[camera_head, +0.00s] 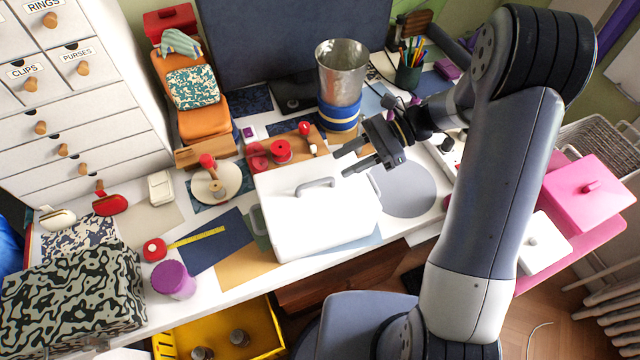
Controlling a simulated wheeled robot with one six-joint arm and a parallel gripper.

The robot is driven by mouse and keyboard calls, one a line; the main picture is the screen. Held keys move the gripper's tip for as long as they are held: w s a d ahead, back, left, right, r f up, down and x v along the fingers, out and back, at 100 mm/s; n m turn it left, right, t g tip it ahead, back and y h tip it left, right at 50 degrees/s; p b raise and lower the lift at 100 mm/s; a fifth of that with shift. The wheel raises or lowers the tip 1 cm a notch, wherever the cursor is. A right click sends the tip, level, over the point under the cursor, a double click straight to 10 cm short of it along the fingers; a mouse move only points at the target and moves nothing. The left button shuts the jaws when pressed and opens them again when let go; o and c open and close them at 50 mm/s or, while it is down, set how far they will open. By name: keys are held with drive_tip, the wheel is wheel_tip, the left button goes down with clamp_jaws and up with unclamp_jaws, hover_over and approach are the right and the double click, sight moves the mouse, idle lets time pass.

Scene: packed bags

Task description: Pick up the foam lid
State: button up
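The likely foam lid (322,220), a broad white slab with a grey bar handle (316,187) near its far edge, lies on the desk in the middle. It seems to sit on a container whose side handles show at its left and right; the container's walls are mostly hidden. My gripper (341,163) is open and empty, its two fingers pointing left. In the picture it is just right of the bar handle, near the lid's far right corner. It appears apart from the lid; the height between them is hard to tell.
A metal bucket (341,75) on a blue-and-yellow roll stands behind my gripper. Red spools (280,150) lie behind the lid. A grey disc (405,190) is right of it. A pink lidded box (590,195) and a smaller white knobbed lid (541,244) are at the right.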

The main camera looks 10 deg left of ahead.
sight(319, 180)
drive_tip(key=x, duration=0.3)
drive_tip(key=shift+s+a+f, duration=0.1)
drive_tip(key=shift+s+a, duration=0.05)
drive_tip(key=shift+s+d+p+x, duration=0.15)
drive_tip(key=shift+p+x, duration=0.3)
drive_tip(key=shift+x, duration=0.9)
drive_tip(key=shift+s+d+p+x, duration=0.15)
drive_tip(key=shift+p+x, duration=0.3)
drive_tip(key=shift+x, duration=0.9)
drive_tip(key=shift+f, duration=0.2)
drive_tip(key=shift+c, duration=0.4)
clamp_jaws()
